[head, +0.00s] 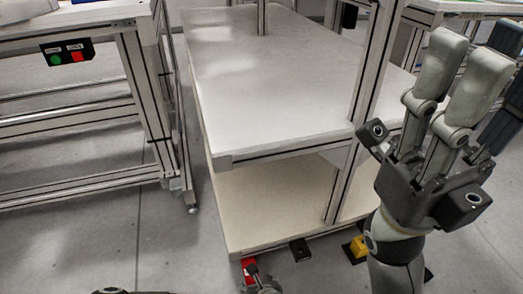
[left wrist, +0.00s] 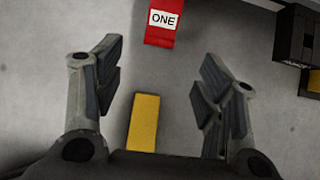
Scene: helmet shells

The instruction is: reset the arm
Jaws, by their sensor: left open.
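My right gripper (head: 461,62) is large at the right of the head view, with its grey fingers pointing up. The fingers lie near each other from this angle, and whether they touch is unclear. I see nothing held there. My left gripper (left wrist: 155,92) is open and empty in the left wrist view, one finger at each side. In the head view only a piece of it shows at the bottom edge, beside a red block (head: 248,269). The left wrist view shows this red block (left wrist: 161,22) labelled "ONE" beyond the fingers. A yellow block (left wrist: 143,122) shows between them, apparently below.
A two-level metal-framed table (head: 270,75) stands in the middle, its top bare. A workbench (head: 75,22) with green and red buttons (head: 67,53) is at left. Another yellow block (head: 359,246) is by the table's foot. Grey floor (head: 95,235) is clear at lower left.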

